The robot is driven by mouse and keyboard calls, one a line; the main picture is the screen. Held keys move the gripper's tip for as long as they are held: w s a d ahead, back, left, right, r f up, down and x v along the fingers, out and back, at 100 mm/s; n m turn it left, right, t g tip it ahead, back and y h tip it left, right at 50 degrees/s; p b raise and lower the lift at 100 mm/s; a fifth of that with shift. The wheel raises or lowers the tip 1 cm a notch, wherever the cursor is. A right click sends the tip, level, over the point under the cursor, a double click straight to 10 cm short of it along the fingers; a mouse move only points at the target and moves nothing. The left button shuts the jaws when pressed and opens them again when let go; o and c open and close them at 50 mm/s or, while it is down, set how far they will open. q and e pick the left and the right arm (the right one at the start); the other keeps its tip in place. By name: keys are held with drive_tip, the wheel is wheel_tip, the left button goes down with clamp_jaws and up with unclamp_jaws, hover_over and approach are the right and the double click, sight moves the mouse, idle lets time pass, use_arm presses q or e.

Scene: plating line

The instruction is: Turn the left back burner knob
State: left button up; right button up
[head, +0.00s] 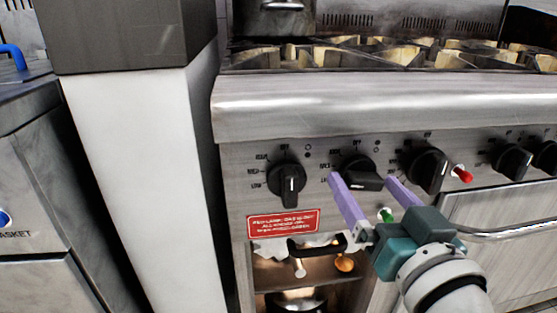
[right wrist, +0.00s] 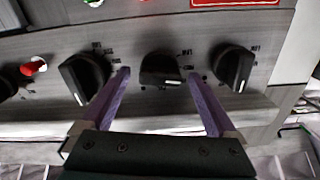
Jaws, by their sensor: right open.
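A row of black stove knobs runs along the steel front panel. The leftmost knob (head: 287,185) has its grip upright. The second knob from the left (head: 360,165) has its grip lying nearly sideways; it also shows in the right wrist view (right wrist: 160,68). Which burner each knob serves cannot be read. My right gripper (head: 362,180) is open, its two purple fingers on either side of the second knob. In the right wrist view the gripper (right wrist: 159,74) shows gaps between the fingers and this knob. My left gripper is not in view.
A third knob (head: 427,170) stands close to the right finger, with a red light (head: 462,173) beside it. A red label (head: 283,223) is under the leftmost knob. The steel front rail (head: 350,105) juts out above.

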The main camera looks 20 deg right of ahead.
drive_tip(key=shift+x, duration=1.05)
drive_tip(key=shift+c, duration=0.3)
drive_tip(key=c, duration=1.2)
drive_tip(key=shift+c, duration=0.3)
